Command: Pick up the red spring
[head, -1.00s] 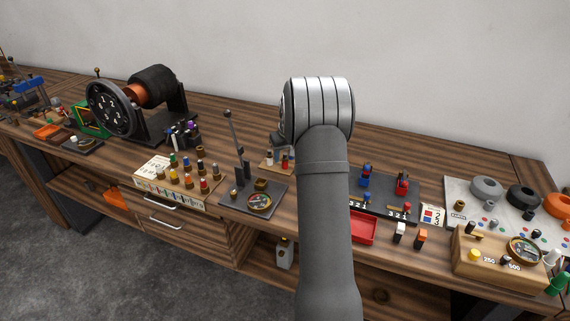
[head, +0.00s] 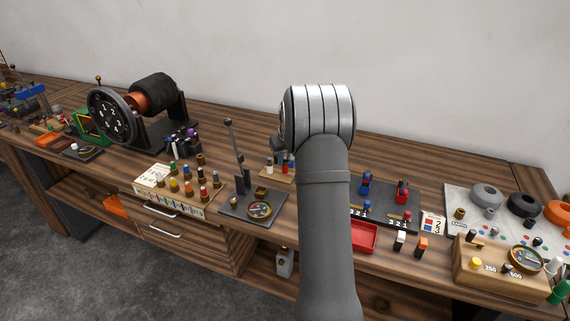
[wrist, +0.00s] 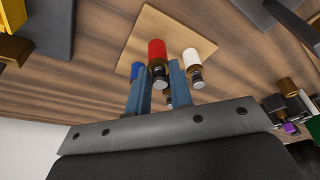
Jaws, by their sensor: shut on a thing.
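The red spring (wrist: 157,50) has a red cap and a coiled metal lower part. In the wrist view it sits between the two blue-grey fingers of my gripper (wrist: 159,82), which is shut on it. A white-capped one (wrist: 191,58) stands close to the right finger, and a blue-capped one (wrist: 137,70) is partly hidden behind the left finger. A square wooden board (wrist: 180,30) lies behind them; I cannot tell whether the red spring touches it. In the head view my arm hides the gripper, and the board (head: 266,175) shows just left of it.
A dark plate with an upright lever (head: 240,160) stands left of the board. A box with several coloured pegs (head: 170,185) is further left. A red tray (head: 364,238) and a dark switch panel (head: 385,190) lie to the right.

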